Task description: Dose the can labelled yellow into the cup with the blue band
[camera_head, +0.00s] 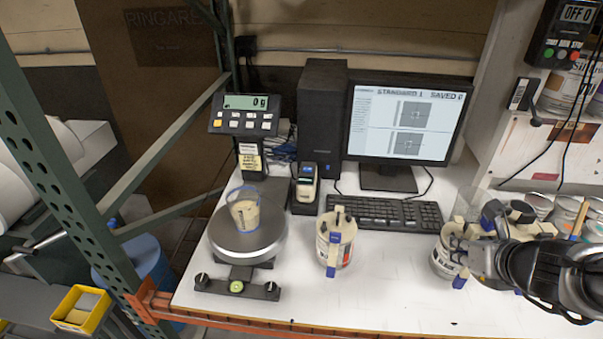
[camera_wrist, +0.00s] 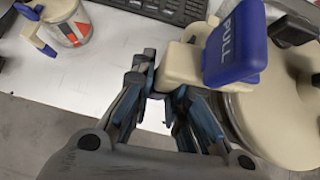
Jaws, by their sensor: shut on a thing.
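My gripper (camera_wrist: 165,85) is shut on the beige handle part of a can with a beige lid (camera_wrist: 285,125) and a blue lever (camera_wrist: 235,42) marked "PULL". In the head view my gripper (camera_head: 470,258) is at the right, and this can (camera_head: 443,263) appears to stand on the bench, partly hidden by my arm. I cannot read a colour name on it. The scale display (camera_head: 246,102) reads 0 g.
Another can with a blue lever (camera_head: 336,243) stands between the scale and my gripper; it also shows in the wrist view (camera_wrist: 70,25). A keyboard (camera_head: 388,212), a monitor (camera_head: 408,118) and a small device (camera_head: 306,185) are behind. More cans (camera_head: 570,208) stand at the right. The front bench is mostly clear.

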